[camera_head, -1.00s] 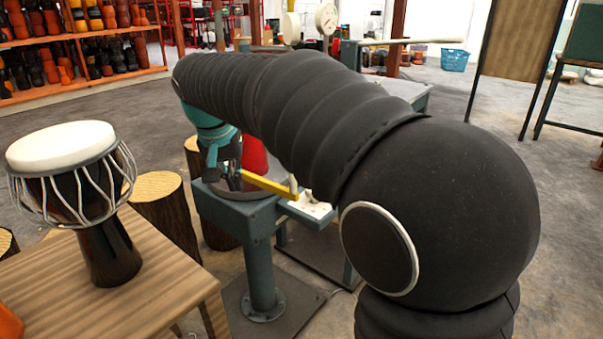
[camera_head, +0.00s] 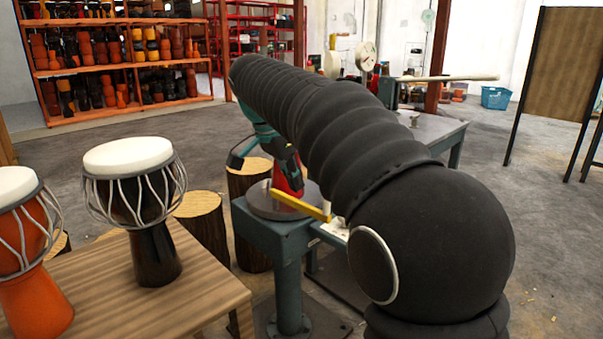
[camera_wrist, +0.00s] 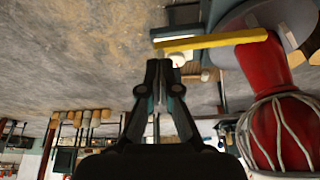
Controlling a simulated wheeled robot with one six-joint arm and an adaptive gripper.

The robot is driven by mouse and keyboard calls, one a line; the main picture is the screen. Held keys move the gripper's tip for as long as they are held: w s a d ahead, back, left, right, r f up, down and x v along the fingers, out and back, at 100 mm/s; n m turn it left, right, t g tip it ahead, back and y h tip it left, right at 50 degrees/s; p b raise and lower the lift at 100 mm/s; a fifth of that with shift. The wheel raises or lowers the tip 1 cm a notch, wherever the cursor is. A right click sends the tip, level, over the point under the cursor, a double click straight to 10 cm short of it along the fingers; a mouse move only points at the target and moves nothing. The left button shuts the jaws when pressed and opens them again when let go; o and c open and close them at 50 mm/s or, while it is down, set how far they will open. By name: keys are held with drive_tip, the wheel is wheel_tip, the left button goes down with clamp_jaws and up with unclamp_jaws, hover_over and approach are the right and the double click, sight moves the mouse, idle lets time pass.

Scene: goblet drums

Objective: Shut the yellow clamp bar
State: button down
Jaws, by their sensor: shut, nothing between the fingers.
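The yellow clamp bar (camera_head: 300,205) slants across the front of a round grey plate (camera_head: 262,205) on a blue-grey stand, its right end by a small pale post (camera_head: 327,208). A red goblet drum (camera_head: 287,175) stands on the plate behind the bar, partly hidden by my arm. In the wrist view the bar (camera_wrist: 210,42) lies just beyond my fingertips, across the red drum (camera_wrist: 265,75). My gripper (camera_wrist: 158,66) is shut and empty, apart from the bar.
A wooden table (camera_head: 150,290) with a black drum (camera_head: 150,240) and an orange drum (camera_head: 35,270) stands at left. Log stools (camera_head: 205,225) stand between it and the stand. A grey workbench (camera_head: 430,130) is behind my arm. Open floor lies at right.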

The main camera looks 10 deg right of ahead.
drive_tip(key=w+d+f, duration=0.3)
drive_tip(key=d+f, duration=0.2)
drive_tip(key=shift+f, duration=0.15)
drive_tip(key=shift+d, duration=0.1)
